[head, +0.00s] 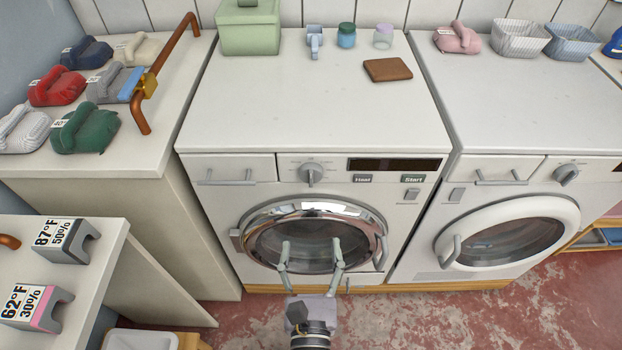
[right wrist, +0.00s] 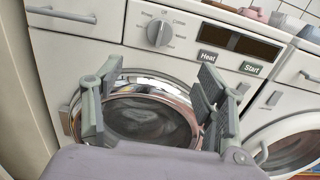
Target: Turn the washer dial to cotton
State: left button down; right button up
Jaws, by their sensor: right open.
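The washer (head: 310,110) with the chrome-ringed door stands in the middle of the head view. Its dial (head: 311,174) is a grey knob on the front panel, left of a dark display (head: 394,164) and the Heat and Start buttons. The dial also shows in the right wrist view (right wrist: 159,33), with small labels around it, mostly too small to read. My right gripper (head: 312,243) is open and empty in front of the round door (head: 315,237), below the dial and apart from it. In the right wrist view its fingers (right wrist: 163,82) frame the door's upper rim. My left gripper is not in view.
A second washer (head: 535,180) with a white door ring stands to the right. A green box (head: 248,28), jars and a brown block (head: 388,69) lie on the first washer's top. A counter (head: 150,150) with folded cloths stands left. The floor in front is clear.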

aim_at(311, 181)
jog(key=w+p, duration=0.2)
jog(key=w, duration=1.5)
jog(key=shift+p, duration=0.35)
jog(key=shift+c, duration=0.5)
jog(key=c, duration=1.1)
